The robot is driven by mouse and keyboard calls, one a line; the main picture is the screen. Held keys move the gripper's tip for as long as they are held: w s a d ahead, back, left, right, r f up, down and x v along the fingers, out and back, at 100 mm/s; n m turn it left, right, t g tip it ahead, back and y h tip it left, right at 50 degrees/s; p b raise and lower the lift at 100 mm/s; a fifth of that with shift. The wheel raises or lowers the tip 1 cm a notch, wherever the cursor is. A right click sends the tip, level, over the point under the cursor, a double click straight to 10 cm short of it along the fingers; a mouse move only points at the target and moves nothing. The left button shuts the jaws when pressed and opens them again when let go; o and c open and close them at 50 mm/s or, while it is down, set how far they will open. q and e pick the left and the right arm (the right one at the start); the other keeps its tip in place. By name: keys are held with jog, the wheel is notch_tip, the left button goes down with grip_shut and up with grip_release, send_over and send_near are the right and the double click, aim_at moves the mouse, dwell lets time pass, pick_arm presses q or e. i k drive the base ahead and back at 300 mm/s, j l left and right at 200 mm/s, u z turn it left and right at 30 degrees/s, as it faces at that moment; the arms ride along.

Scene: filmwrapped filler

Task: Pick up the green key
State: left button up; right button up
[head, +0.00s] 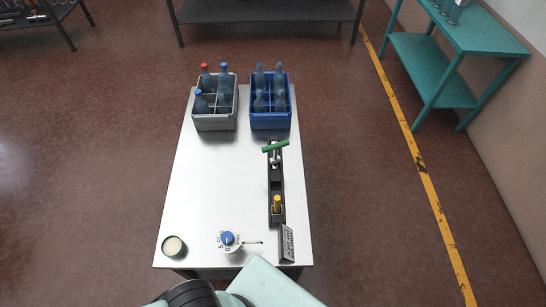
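The green key (275,146) is a green T-shaped bar with a grey stem. It is at the far end of a long black holder (276,185) on the right side of the white table (215,185). Its bar lies slightly tilted across the holder, just in front of the blue crate. I cannot tell how its stem sits in the holder. Neither of my grippers shows in the head view; only teal and black parts of my own body show at the bottom edge.
A grey crate (215,122) and a blue crate (270,121) with bottles stand at the table's back. A blue-knobbed dial (228,238), perforated block (287,243) and round tin (174,246) are near the front. The table's middle is clear.

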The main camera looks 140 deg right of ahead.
aim_at(275, 158)
jog(key=z, duration=3.7)
jog(key=k+j+z, duration=0.1)
jog(key=z, duration=0.3)
jog(key=k+j+z, duration=0.15)
jog(key=z, duration=0.25)
jog(key=k+z, duration=0.15)
jog(key=z, duration=0.25)
jog(key=i+l+u, duration=0.2)
jog(key=l+u, duration=0.25)
jog(key=l, duration=0.5)
jog(key=l+u, duration=0.4)
jog(key=l, duration=0.55)
jog(key=i+l+u, duration=0.25)
jog(key=l+u, duration=0.25)
jog(key=l, duration=0.15)
jog(key=l+u, duration=0.25)
jog(key=i+l+u, duration=0.15)
jog(key=l+u, duration=0.7)
jog(key=l, duration=0.2)
